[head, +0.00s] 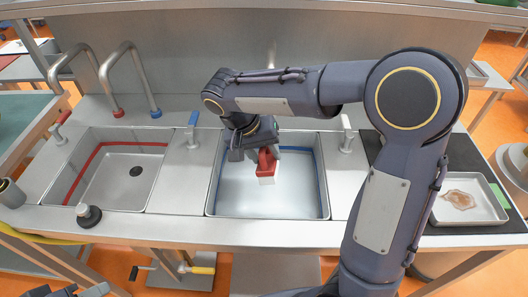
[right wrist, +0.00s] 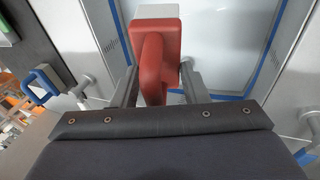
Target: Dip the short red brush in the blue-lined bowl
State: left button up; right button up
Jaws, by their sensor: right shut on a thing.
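The short red brush (head: 267,162) has a red handle and a pale bristle block. My right gripper (head: 257,150) is shut on its handle and holds it over the blue-lined bowl (head: 225,202), a square metal basin with a blue stripe along its walls. In the right wrist view the red brush (right wrist: 154,45) sits between the two fingers of the right gripper (right wrist: 160,82), its pale block at the far end. I cannot tell whether the bristles touch the bowl's floor or any liquid. Dark parts at the lower left edge of the head view may be my left gripper.
A red-lined basin (head: 108,188) lies to the left, with curved taps (head: 122,75) behind it. A tray (head: 478,200) with a brown stain lies at the right.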

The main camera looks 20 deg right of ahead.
notch_tip(320, 180, up, 4)
jog(key=p, duration=0.3)
jog(key=shift+r, duration=0.1)
dwell(0.5)
